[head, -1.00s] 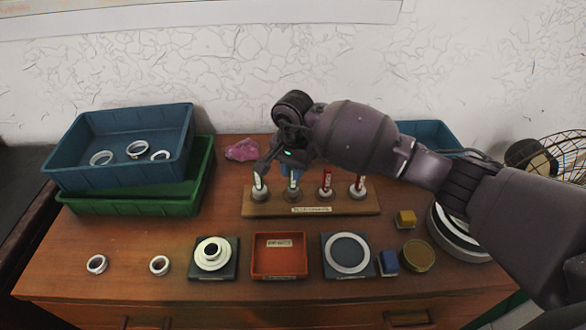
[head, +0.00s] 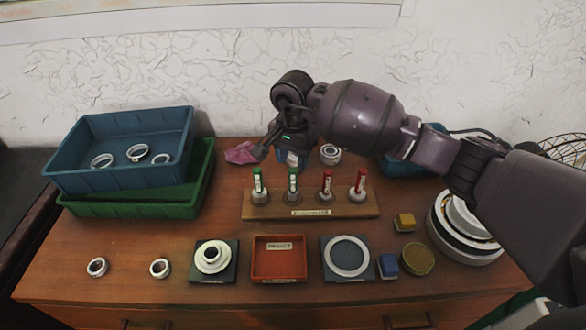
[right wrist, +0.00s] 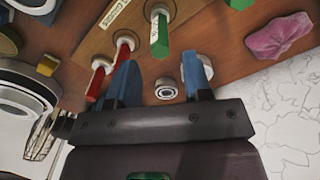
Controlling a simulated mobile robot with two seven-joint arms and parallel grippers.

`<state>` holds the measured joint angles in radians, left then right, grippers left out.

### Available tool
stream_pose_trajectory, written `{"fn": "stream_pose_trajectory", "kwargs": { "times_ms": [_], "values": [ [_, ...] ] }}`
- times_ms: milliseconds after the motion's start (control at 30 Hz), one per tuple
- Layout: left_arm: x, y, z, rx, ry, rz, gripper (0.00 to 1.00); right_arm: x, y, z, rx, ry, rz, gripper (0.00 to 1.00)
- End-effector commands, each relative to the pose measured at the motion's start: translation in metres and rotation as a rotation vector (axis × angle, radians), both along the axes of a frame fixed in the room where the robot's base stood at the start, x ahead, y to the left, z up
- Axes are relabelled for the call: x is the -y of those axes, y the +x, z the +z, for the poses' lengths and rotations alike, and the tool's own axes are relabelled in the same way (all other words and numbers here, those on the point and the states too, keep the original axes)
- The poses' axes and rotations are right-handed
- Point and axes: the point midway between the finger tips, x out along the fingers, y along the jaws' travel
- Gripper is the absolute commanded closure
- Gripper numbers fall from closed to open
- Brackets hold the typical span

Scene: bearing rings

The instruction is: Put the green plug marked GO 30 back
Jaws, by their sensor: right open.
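A wooden rack (head: 338,209) holds two green plugs on its left, the outer one (head: 258,181) and the inner one (head: 292,181), and two red plugs (head: 326,184) on its right. All stand upright in pale round seats. I cannot read which green plug is marked GO 30. My right gripper (head: 277,152) is open and empty, behind and above the green plugs. In the right wrist view its blue fingers (right wrist: 160,80) are apart, with the inner green plug (right wrist: 160,37) beyond them and the outer one (right wrist: 241,3) at the top edge. My left gripper is not in view.
A small metal bearing (head: 330,154) and a pink cloth (head: 241,153) lie behind the rack. Stacked blue (head: 120,177) and green bins stand at the left. An orange tray (head: 279,275), dark square fixtures and loose rings are in front.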

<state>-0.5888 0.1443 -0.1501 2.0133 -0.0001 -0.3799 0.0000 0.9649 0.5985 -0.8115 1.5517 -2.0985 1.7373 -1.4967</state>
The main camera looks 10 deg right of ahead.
Motion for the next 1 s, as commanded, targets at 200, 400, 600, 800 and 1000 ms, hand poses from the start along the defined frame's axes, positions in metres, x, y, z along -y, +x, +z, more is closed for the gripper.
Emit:
{"fn": "stream_pose_trajectory", "kwargs": {
  "times_ms": [200,400,600,800,1000],
  "values": [
    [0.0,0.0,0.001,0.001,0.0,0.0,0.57,0.0,0.001,0.042,0.003,0.0,0.002,0.54],
    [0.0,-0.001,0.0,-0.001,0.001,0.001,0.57,0.0,0.0,0.063,0.001,0.0,0.0,0.54],
    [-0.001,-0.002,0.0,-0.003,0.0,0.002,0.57,0.0,0.0,0.07,-0.001,0.001,0.001,0.54],
    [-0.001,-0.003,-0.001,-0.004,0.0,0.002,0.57,0.0,0.0,0.07,-0.001,0.001,0.001,0.54],
    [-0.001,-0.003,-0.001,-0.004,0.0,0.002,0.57,0.0,0.0,0.07,-0.001,0.001,0.001,0.54]
  ]
}}
